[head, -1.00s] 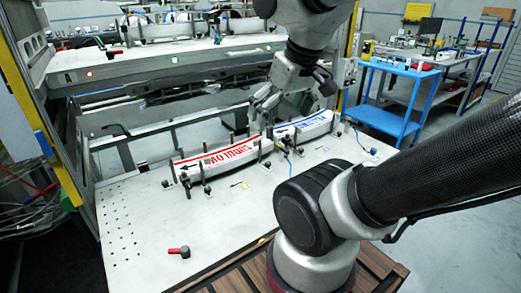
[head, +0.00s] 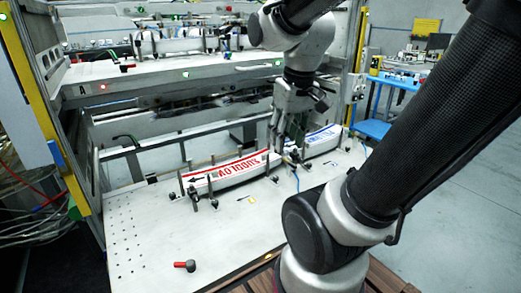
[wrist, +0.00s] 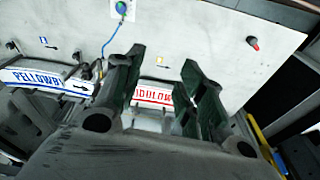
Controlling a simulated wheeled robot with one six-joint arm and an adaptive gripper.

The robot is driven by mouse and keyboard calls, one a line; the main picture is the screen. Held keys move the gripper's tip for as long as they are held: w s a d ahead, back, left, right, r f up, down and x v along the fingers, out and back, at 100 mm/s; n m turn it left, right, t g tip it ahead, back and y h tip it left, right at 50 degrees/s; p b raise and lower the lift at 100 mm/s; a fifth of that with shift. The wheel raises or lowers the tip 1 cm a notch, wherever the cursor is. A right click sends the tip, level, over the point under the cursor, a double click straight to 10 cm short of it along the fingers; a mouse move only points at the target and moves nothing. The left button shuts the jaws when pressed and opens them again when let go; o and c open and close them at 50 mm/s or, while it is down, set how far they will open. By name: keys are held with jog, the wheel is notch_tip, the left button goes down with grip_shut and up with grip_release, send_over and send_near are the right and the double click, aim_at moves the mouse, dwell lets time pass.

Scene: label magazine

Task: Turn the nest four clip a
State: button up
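Two label stacks sit on the bench in nests with black posts and clips: one with red lettering (head: 235,172) at left, one with blue lettering (head: 322,141) at right. My gripper (head: 286,150) points down near the right end of the red stack, by the posts between the stacks. In the wrist view my gripper (wrist: 160,75) has its fingers well apart and nothing is seen held. The red stack (wrist: 153,95) shows between the fingers; the blue stack (wrist: 45,78) is left. I cannot tell which clip is the nest four clip a; the nearest clips are partly hidden by my fingers.
A red-handled part (head: 185,265) lies on the front left of the bench (head: 150,225), which is otherwise mostly clear. A green-topped blue button (wrist: 121,7) with a cable shows in the wrist view. A rail machine stands behind. A blue cart (head: 375,128) is at right.

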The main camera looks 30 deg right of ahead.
jog(key=shift+m+g, duration=0.3)
jog(key=shift+g, duration=0.2)
jog(key=w+f, duration=0.1)
jog(key=w, duration=0.1)
jog(key=w+d+f, duration=0.1)
jog(key=w, duration=0.1)
jog(key=w+d+f, duration=0.1)
jog(key=w, duration=0.1)
grip_shut()
jog(key=n, duration=0.1)
send_over(266, 156)
jog(key=s+a, duration=0.2)
notch_tip(266, 156, down, 6)
jog(key=w+d+n+t, duration=0.1)
jog(key=w+n+t, duration=0.15)
jog(key=w, duration=0.35)
jog(key=shift+m, duration=0.25)
jog(key=x, duration=0.9)
jog(key=shift+w+a+r, duration=0.15)
jog(key=shift+w+a, duration=0.05)
jog(key=shift+w, duration=0.05)
jog(key=s, duration=0.3)
jog(key=shift+d+r, duration=0.2)
jog(key=shift+r, duration=0.05)
jog(key=shift+s, duration=0.55)
